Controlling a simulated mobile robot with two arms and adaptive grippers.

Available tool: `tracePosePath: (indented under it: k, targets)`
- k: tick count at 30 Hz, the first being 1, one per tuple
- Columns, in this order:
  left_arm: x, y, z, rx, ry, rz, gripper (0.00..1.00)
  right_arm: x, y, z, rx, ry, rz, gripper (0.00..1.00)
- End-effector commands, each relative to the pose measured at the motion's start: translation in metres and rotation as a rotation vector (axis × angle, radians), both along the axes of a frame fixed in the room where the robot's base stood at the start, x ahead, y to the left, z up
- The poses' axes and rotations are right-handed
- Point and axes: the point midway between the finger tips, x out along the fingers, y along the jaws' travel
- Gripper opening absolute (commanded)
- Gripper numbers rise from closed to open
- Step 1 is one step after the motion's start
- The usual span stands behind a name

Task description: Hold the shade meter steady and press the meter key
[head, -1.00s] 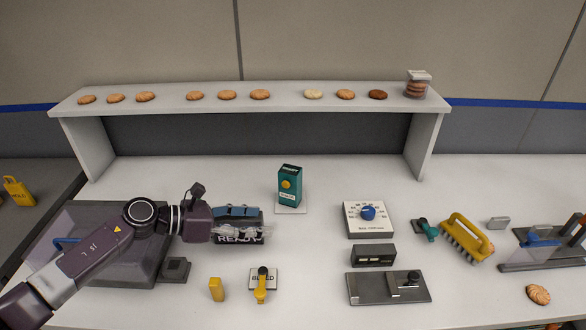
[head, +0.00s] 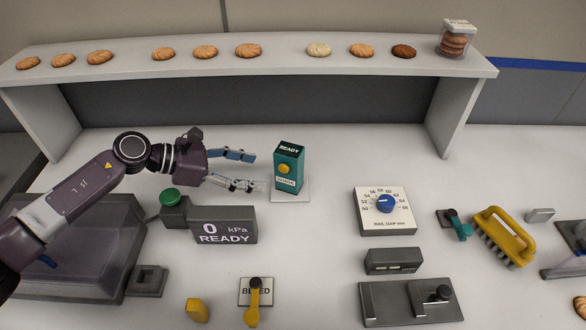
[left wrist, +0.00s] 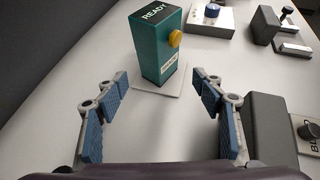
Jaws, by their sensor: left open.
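The shade meter (head: 289,172) is an upright teal box with a READY display on top. It stands on a pale square plate (head: 291,198) in the middle of the table. Its meter key (head: 285,169) is a round yellow button on the front face. My left gripper (head: 256,171) is open just left of the meter, its fingers pointing toward it. In the left wrist view, the meter (left wrist: 158,48) stands ahead, beyond the fingertips and between their lines. The yellow key (left wrist: 176,38) faces right there. Nothing is between the fingers. My right gripper is not in view.
A dark 0 kPa READY display (head: 224,226) and a green-knobbed box (head: 172,208) stand below my left gripper. A dial box (head: 385,211) stands right of the meter. A shelf (head: 300,72) with biscuits runs behind. The table between meter and dial box is clear.

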Motion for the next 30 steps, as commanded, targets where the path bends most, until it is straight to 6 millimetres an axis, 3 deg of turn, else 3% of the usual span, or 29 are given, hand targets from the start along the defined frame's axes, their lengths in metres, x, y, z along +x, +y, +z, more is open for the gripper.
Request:
tracePosePath:
  k: [7, 17, 21, 30]
  targets:
    - [0.004, -0.012, -0.009, -0.001, 0.0, -0.001, 0.62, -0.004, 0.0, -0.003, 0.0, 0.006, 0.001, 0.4]
    - [0.016, -0.053, -0.032, -0.002, -0.001, -0.002, 0.62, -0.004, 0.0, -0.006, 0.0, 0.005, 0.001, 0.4]
    - [0.021, -0.068, -0.044, -0.002, -0.001, -0.001, 0.62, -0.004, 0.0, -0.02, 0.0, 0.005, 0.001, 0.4]
    - [0.026, -0.083, -0.05, 0.0, 0.0, 0.001, 0.62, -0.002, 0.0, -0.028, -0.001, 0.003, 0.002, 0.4]
